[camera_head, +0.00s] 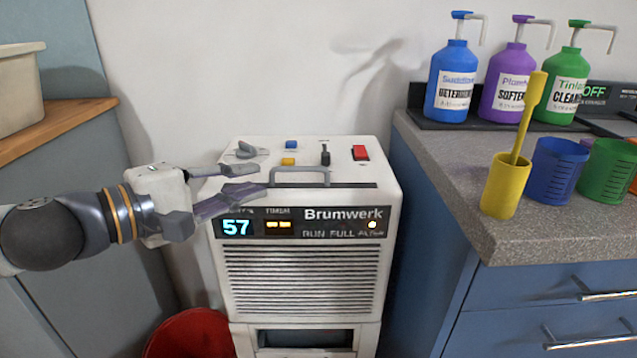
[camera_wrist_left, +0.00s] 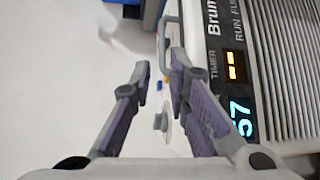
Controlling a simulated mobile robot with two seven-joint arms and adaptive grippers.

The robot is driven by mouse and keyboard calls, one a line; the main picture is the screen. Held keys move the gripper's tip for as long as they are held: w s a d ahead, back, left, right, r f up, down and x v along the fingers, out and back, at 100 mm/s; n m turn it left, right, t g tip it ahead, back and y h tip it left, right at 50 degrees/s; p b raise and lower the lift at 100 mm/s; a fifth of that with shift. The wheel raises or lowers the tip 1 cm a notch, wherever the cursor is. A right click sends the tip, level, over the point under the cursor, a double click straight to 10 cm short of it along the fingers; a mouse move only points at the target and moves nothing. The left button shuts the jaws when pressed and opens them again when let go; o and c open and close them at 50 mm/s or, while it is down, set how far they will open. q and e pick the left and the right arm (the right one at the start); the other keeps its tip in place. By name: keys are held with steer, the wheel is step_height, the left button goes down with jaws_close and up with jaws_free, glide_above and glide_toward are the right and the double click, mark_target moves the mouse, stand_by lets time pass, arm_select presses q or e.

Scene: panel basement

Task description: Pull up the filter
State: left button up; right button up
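The white Brumwerk appliance (camera_head: 305,225) stands against the wall, its lit display reading 57. A grey bar handle (camera_head: 300,170) stands up from its top near the front edge, beside a dark slot line; I take it to be the filter's handle. The filter body itself is hidden. The handle also shows in the left wrist view (camera_wrist_left: 172,40). My left gripper (camera_head: 260,179) is open and empty, its fingers pointing right at the appliance's top front left, just short of the handle. The fingers also show in the left wrist view (camera_wrist_left: 160,60). My right gripper is out of view.
A knob (camera_head: 246,150), blue button (camera_head: 291,144), yellow button (camera_head: 288,161), black lever (camera_head: 325,155) and red switch (camera_head: 360,153) sit behind the handle. A counter (camera_head: 440,160) with bottles and cups stands right. A red round object (camera_head: 192,335) lies low left.

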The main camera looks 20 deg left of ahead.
mark_target(297, 170)
arm_select(q)
steer(key=b+x, duration=0.2)
steer(key=x, duration=0.8)
steer(key=shift+w+d+f, duration=0.2)
steer(key=shift+d+f, duration=0.05)
steer(key=shift+d, duration=0.05)
jaws_close()
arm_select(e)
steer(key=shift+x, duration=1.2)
